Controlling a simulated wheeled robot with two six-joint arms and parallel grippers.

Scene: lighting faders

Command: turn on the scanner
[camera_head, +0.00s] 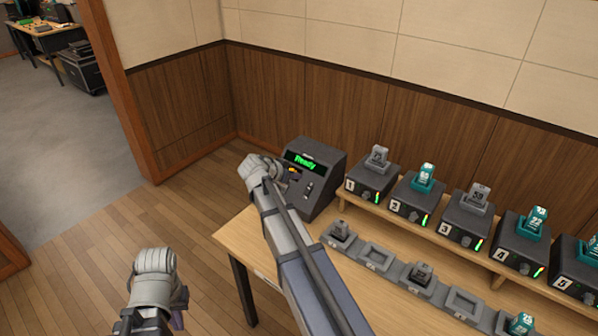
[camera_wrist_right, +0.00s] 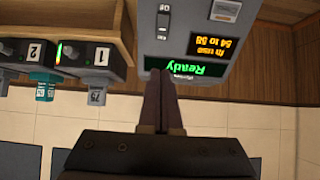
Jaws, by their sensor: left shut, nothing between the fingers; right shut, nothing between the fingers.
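The scanner (camera_head: 318,172) is a dark grey box with a sloped front at the back-left of the wooden table. Its lit green display reads "Ready"; it shows upside down in the wrist view (camera_wrist_right: 208,105). An orange display (camera_wrist_right: 212,45) reads "in use 54 to 58". A small dark switch (camera_wrist_right: 163,22) sits on its front panel. My right gripper (camera_wrist_right: 161,72) is shut and empty, its fingertips in front of the panel at the edge of the green display; contact cannot be told. My left gripper (camera_head: 178,318) is shut and empty, low over the floor left of the table.
Numbered dark units (camera_head: 413,208) holding grey and teal blocks stand on a raised shelf right of the scanner. A row of grey trays (camera_head: 375,256) lies in front, some holding blocks. A panelled wall (camera_head: 330,105) stands behind. The floor at left (camera_head: 80,250) is clear.

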